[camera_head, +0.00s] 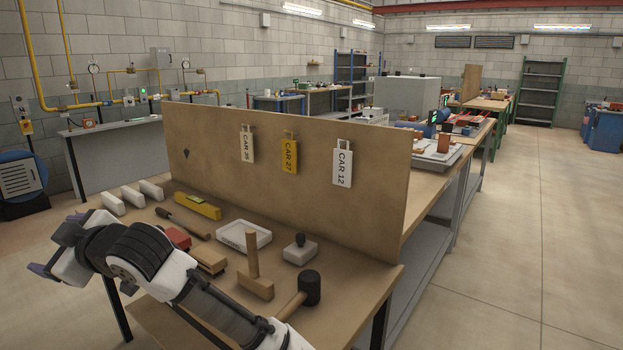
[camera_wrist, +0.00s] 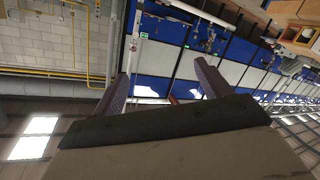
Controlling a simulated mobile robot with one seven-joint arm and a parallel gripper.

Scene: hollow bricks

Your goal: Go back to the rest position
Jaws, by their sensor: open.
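My gripper (camera_head: 56,243) is at the left of the head view, off the left front side of the workbench (camera_head: 160,318). Its two purple fingers are apart, with nothing seen between them. In the wrist view the gripper (camera_wrist: 162,86) also shows its fingers spread wide and empty. That view looks past them at a grey block wall and blue and white panels, tilted in the picture. My arm crosses the front of the bench and hides part of its top.
The bench holds white blocks (camera_head: 132,196), a yellow tool (camera_head: 198,206), a white tray (camera_head: 244,236), a wooden mallet (camera_head: 254,275) and a black-headed mallet (camera_head: 310,287). A wooden board (camera_head: 350,215) with hanging CAR tags (camera_head: 290,155) stands behind. Open floor (camera_head: 540,240) lies right.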

